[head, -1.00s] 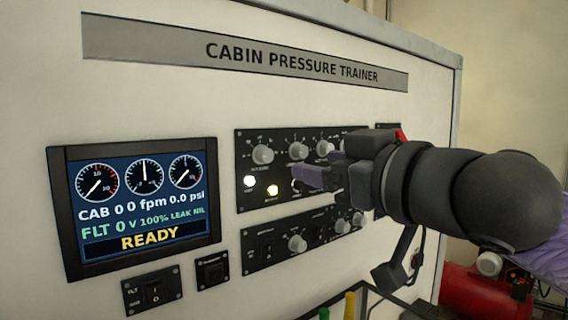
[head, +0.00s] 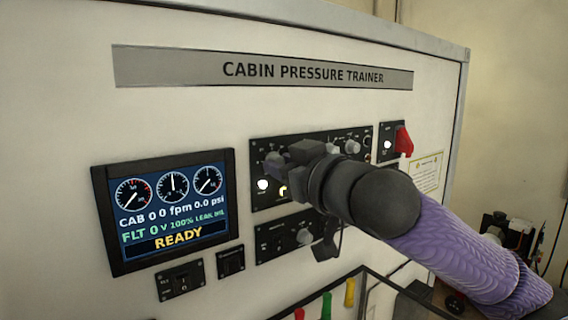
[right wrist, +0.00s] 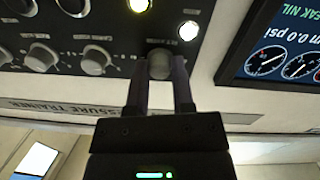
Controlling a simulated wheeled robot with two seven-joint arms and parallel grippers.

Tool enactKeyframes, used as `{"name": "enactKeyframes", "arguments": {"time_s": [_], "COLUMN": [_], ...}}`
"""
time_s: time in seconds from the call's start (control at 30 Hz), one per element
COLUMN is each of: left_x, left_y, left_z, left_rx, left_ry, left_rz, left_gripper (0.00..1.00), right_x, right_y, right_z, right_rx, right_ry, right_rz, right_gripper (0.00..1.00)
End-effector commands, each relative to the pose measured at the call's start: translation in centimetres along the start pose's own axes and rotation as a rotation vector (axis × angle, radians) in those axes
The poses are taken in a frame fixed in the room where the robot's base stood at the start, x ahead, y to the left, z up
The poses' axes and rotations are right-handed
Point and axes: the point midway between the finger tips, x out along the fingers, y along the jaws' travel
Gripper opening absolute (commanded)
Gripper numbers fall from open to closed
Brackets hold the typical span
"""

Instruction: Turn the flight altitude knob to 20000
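The upper control panel (head: 258,146) of the cabin pressure trainer carries a row of round grey knobs and two lit lamps. The panel's leftmost knob (right wrist: 160,63) lies between the two fingertips of my right gripper (right wrist: 161,78) in the right wrist view. The fingers look open around it, with little gap on either side; firm contact is not visible. In the head view my right gripper (head: 276,163) covers most of this knob and its label. The display (head: 172,207) reads FLT 0 and READY. My left gripper is out of view.
More knobs (right wrist: 95,60) sit beside the gripped-over one on the same panel. A lower panel (head: 284,243) lies below my right arm. A red guarded switch (head: 403,140) is at the right. Coloured handles (head: 349,292) stand at the bottom front.

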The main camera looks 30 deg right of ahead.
Motion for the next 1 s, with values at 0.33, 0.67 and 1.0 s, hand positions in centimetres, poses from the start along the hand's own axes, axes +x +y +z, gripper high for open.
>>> {"name": "enactKeyframes", "arguments": {"time_s": [0.33, 0.67, 1.0], "left_x": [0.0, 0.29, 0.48], "left_y": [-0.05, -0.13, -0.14], "left_z": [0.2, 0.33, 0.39], "left_rx": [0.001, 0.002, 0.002], "left_ry": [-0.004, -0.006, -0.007], "left_rz": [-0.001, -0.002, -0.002], "left_gripper": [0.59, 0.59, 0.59], "right_x": [-0.02, 0.0, 0.0], "right_y": [0.03, 0.03, 0.1], "right_z": [-0.05, -0.06, -0.16], "right_rx": [0.006, 0.148, 0.461], "right_ry": [0.001, -0.002, -0.011], "right_rz": [0.001, -0.001, -0.002], "right_gripper": [0.0, 0.0, 0.0]}}
